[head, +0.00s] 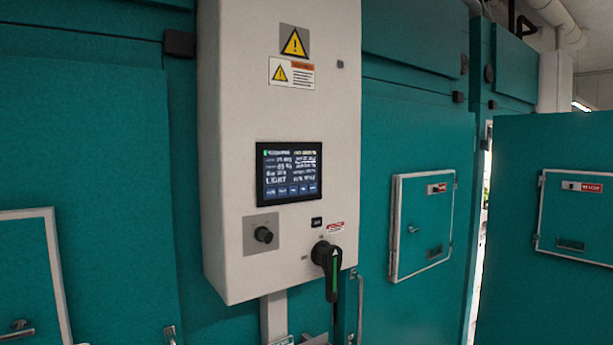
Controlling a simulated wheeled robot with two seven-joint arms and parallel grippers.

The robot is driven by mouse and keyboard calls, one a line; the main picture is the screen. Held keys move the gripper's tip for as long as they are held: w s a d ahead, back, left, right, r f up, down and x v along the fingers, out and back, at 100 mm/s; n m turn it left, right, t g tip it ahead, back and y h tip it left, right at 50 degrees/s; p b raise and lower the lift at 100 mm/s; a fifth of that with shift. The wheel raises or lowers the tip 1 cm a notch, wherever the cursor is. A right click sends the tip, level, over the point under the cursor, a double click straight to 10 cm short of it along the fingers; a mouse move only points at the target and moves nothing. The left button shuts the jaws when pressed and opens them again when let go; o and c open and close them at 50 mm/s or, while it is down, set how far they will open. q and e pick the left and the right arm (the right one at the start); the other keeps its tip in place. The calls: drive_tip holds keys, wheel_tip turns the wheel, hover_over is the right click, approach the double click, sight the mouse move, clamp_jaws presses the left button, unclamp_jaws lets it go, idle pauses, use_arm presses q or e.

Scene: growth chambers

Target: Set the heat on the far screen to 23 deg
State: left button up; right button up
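A dark screen (289,172) is set in the front of a white control box (225,100) in the middle of the head view. It shows rows of small white text, one highlighted field at the upper right, and a row of blue buttons along the bottom. The digits are too small to read surely, so I cannot tell the heat setting. No other screen shows, so I cannot tell whether this is the far one. Neither of my grippers is in view.
Teal chamber walls stand on both sides. A framed hatch (421,225) is to the right. A teal door (548,240) stands at the far right beside a bright gap.

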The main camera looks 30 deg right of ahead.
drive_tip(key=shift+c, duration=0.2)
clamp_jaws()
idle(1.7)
